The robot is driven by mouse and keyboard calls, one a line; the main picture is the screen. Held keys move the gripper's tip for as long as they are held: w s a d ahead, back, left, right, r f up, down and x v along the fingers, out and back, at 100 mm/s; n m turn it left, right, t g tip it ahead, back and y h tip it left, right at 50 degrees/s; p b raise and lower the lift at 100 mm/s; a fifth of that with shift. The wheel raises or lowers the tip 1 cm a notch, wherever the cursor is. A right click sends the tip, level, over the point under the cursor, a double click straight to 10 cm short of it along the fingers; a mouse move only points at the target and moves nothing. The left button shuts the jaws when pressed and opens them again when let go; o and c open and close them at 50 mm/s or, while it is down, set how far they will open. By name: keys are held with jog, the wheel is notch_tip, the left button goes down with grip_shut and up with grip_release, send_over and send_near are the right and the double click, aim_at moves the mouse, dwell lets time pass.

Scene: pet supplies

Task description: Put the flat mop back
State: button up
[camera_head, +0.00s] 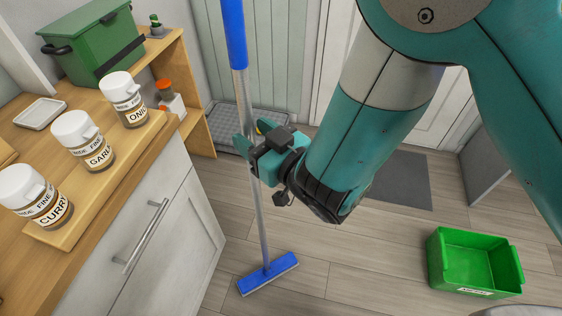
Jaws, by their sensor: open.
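The flat mop stands nearly upright, with a blue upper handle (234,35), a grey pole (262,225) and a flat blue head (267,273) on the floor. My gripper (248,146) is at the middle of the pole, with its jaws open. The pole passes at the fingertips; part of it is hidden there, and I cannot tell whether the fingers touch it.
A counter (108,215) with several spice jars stands at left, with a green box (92,45) behind. A grey gridded tray (228,117) lies near the back wall. A green crate (436,262) and dark mat (405,180) are at right. Floor between is clear.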

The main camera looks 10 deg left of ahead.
jog(key=b+v, duration=0.2)
jog(key=v, duration=0.6)
jog(key=w+d+r+m+g+h, duration=0.25)
jog(key=w+d+m+h, duration=0.25)
jog(key=d+h, duration=0.25)
jog(key=s+d+r+g+h, duration=0.1)
jog(key=s+d+r+g, duration=0.3)
jog(key=s+d, duration=0.2)
jog(key=s+d+r+n+g+h, duration=0.1)
jog(key=s+d+r+g+h, duration=0.1)
jog(key=s+d, duration=0.4)
jog(key=shift+s+d+r+g, duration=0.35)
jog(key=shift+s+r+g, duration=0.5)
jog(key=shift+s+r, duration=0.15)
jog(key=shift+d, duration=0.1)
